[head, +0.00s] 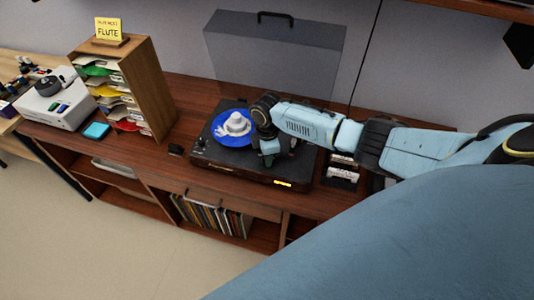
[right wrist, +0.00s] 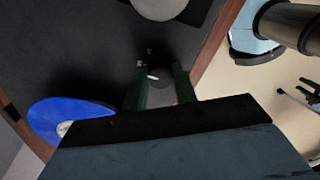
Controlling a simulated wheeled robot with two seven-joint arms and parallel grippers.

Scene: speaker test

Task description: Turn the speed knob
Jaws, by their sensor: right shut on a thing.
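A dark turntable (head: 215,171) with a wood edge stands on the cabinet top. A blue disc (head: 224,139) with a white hat-like piece (head: 235,124) lies on its deck. The disc also shows at the lower left of the right wrist view (right wrist: 62,116). My right gripper (head: 268,161) points down at the right part of the deck. In the right wrist view its two green fingers (right wrist: 161,84) are shut on a small dark round knob (right wrist: 158,73) with a white mark beside it. The fingers partly hide the knob. My left gripper is not seen.
A wooden paper sorter (head: 150,85) with a "FLUTE" card (head: 108,30) and a white device (head: 58,98) are at left. Small labelled boxes (head: 341,172) stand right of the turntable. Records (head: 210,214) fill a shelf below.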

